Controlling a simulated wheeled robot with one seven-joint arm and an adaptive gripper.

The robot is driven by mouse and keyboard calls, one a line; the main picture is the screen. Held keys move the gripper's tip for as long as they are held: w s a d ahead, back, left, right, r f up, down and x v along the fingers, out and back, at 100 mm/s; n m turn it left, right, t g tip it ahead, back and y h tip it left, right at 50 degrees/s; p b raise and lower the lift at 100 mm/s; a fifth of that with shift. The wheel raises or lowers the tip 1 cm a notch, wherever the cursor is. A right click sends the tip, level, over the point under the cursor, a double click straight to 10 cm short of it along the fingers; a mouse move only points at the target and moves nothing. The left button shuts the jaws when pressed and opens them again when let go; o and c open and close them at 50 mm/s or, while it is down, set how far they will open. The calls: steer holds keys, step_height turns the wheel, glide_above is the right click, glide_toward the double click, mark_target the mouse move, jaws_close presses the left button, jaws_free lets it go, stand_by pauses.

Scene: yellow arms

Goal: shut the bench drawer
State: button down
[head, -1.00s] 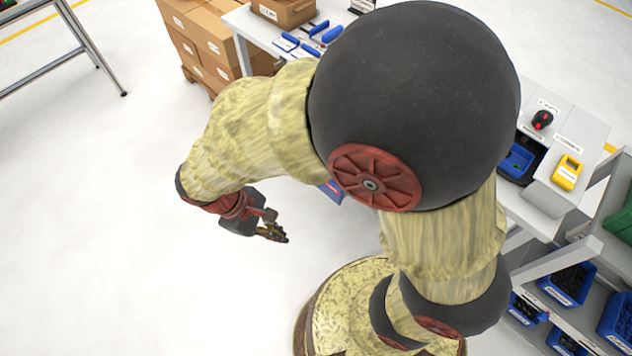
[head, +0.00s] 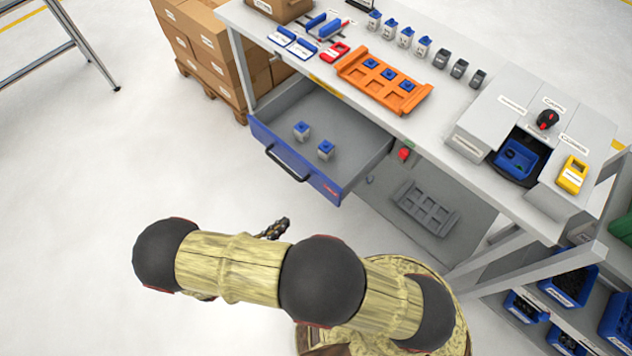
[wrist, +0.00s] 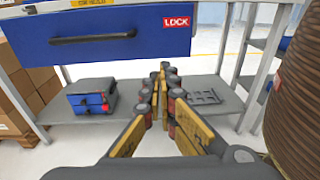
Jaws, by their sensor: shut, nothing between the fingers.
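The bench drawer (head: 352,175) stands pulled out from under the bench, its inside showing. Its blue front and dark handle (head: 287,165) face my side. Two small grey blocks with blue tops (head: 326,150) stand inside it. In the wrist view, the blue drawer front (wrist: 150,25) with a red LOCK label fills the upper left, its handle left of my fingers. My gripper (head: 283,226) is shut and empty, in front of the drawer and apart from it. In the wrist view its fingertips (wrist: 162,70) meet just below the front's lower edge. My arm hides most of the gripper in the head view.
The bench top (head: 330,72) carries an orange tray (head: 415,103), several small containers and grey housings. A lower shelf (wrist: 125,97) holds a dark-and-blue case (wrist: 92,96) and a grey rack (head: 426,208). Boxes (head: 200,45) stand behind left. Floor left of the drawer is clear.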

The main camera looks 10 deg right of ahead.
steer(key=w+a+r+t, duration=0.1)
steer(key=w+r, duration=0.1)
steer(key=b, duration=0.3)
glide_toward(315, 181)
steer(key=shift+n, duration=0.3)
steer(key=x, duration=0.6)
steer(key=shift+w+d, duration=0.2)
steer(key=shift+w, duration=0.05)
steer(key=shift+w+d, duration=0.1)
steer(key=shift+d, duration=0.1)
steer(key=x, duration=0.8)
steer(key=p+x, duration=0.1)
steer(key=x, duration=0.8)
steer(key=r+x, duration=0.1)
steer(key=x, duration=0.8)
steer(key=shift+p, duration=0.3)
steer(key=shift+x, duration=0.8)
steer(key=shift+w+r, duration=0.1)
steer(key=shift+a, duration=0.1)
